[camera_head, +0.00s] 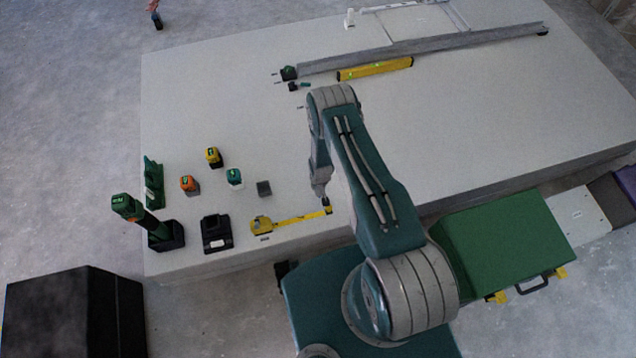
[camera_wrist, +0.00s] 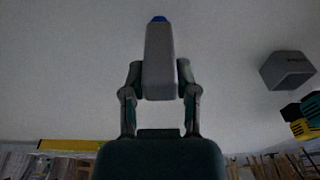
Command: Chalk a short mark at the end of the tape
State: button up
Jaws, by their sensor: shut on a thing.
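A yellow tape measure (camera_head: 261,225) lies near the front edge of the white panel (camera_head: 450,110). Its yellow tape (camera_head: 300,218) is drawn out to the right. My gripper (camera_head: 324,200) is over the tape's right end, pointing down; whether its load touches the panel cannot be told. In the wrist view my gripper (camera_wrist: 160,85) is shut on a grey tapered holder (camera_wrist: 159,60) with a blue tip (camera_wrist: 159,19), apparently the chalk. No chalk mark can be made out; my arm hides part of the panel there.
A small grey block (camera_head: 264,188), several coloured battery-like blocks (camera_head: 190,184), a black charger (camera_head: 216,233) and a green tool (camera_head: 145,220) stand on the left. A yellow level (camera_head: 375,69) and a long grey rail (camera_head: 430,48) lie at the back. The panel's middle is clear.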

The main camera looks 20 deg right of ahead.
jog(key=shift+s, duration=0.8)
jog(key=shift+s, duration=0.1)
jog(key=shift+s, duration=0.75)
notch_tip(320, 180, up, 7)
dwell(0.4)
jog(key=shift+r, duration=0.1)
